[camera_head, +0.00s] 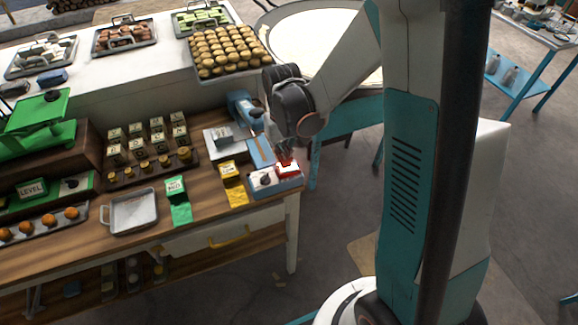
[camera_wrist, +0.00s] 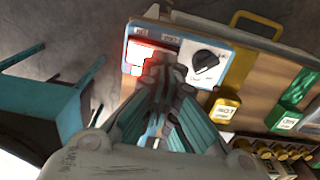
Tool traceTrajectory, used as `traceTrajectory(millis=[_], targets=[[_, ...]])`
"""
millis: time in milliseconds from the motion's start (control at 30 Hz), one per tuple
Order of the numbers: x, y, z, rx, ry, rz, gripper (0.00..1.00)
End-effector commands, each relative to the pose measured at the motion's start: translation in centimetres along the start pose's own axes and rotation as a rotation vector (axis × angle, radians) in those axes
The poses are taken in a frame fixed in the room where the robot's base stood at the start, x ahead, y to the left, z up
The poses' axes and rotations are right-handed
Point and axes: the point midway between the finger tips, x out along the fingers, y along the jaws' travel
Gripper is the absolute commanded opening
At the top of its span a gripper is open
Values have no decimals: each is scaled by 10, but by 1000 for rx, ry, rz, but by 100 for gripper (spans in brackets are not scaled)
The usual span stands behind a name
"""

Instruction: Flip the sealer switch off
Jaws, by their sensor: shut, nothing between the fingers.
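The sealer (camera_head: 262,187) sits at the front right corner of the wooden bench, with a blue-grey body and a pale face. Its red switch (camera_head: 289,169) glows red. It also shows in the wrist view (camera_wrist: 138,50), partly hidden by my fingers. A black dial (camera_wrist: 205,59) is beside the switch, on the sealer's pale panel. My gripper (camera_head: 284,158) is shut and empty, pointing down right at the switch. In the wrist view its closed fingertips (camera_wrist: 164,66) overlap the switch's edge. I cannot tell whether they touch it.
A yellow pouch and box (camera_head: 234,184) and a green pouch (camera_head: 180,208) lie left of the sealer. A metal tray (camera_head: 133,212) is farther left. A blue and grey device (camera_head: 222,140) stands behind. Open floor lies right of the bench corner.

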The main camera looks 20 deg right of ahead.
Motion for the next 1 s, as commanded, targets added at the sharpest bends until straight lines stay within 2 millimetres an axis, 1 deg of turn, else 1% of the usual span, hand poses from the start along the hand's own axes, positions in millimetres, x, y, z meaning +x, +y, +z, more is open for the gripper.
traceTrajectory(millis=[1000], targets=[[11,0,0,0,0,0,0]])
